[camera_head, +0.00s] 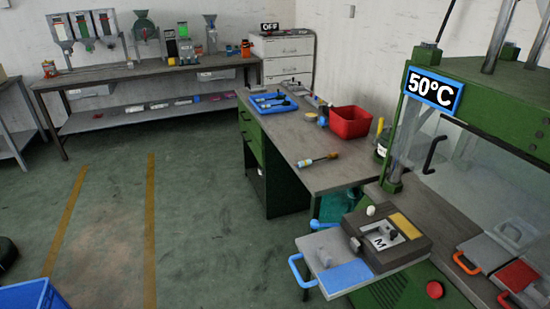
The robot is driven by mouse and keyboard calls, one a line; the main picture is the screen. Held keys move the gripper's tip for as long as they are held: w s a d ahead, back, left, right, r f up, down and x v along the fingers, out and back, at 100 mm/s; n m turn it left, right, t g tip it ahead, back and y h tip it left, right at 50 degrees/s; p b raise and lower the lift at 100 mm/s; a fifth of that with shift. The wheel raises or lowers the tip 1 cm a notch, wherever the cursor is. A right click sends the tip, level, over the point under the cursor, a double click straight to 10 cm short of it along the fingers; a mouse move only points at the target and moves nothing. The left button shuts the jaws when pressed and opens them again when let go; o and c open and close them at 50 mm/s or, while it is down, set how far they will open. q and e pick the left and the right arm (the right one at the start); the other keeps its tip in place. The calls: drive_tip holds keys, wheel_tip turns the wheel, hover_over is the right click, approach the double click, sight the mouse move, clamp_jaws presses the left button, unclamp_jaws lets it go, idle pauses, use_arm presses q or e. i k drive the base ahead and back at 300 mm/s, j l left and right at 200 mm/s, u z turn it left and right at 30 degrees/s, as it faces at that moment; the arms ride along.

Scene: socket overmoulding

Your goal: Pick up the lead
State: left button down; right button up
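I cannot make out a lead for certain; small parts are too fine to tell. A blue tray (256,104) with several small dark and pale items in it sits at the far end of the green workbench (331,180). Neither of my grippers is in view.
A red bin (350,123) stands at the bench's right edge. The green press (480,92) with a 50°C sign fills the right side. A blue crate (35,296) is at bottom left. A long table (140,72) lines the back wall. The floor between is mostly clear.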

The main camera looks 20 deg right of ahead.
sight(308, 163)
drive_tip(key=i+j+u, duration=0.2)
drive_tip(key=i, duration=0.3)
drive_tip(key=i+j+u, duration=0.25)
drive_tip(key=i, duration=0.3)
drive_tip(key=i+z, duration=0.35)
drive_tip(key=i+j+z, duration=0.1)
drive_tip(key=i+z, duration=0.25)
drive_tip(key=i+j+z, duration=0.2)
drive_tip(key=z, duration=0.15)
drive_tip(key=i+z, duration=0.25)
drive_tip(key=z, duration=0.15)
drive_tip(key=i+j+z, duration=0.2)
drive_tip(key=z, duration=0.2)
drive_tip(key=i+j+z, duration=0.2)
drive_tip(key=z, duration=0.2)
drive_tip(key=i, duration=0.05)
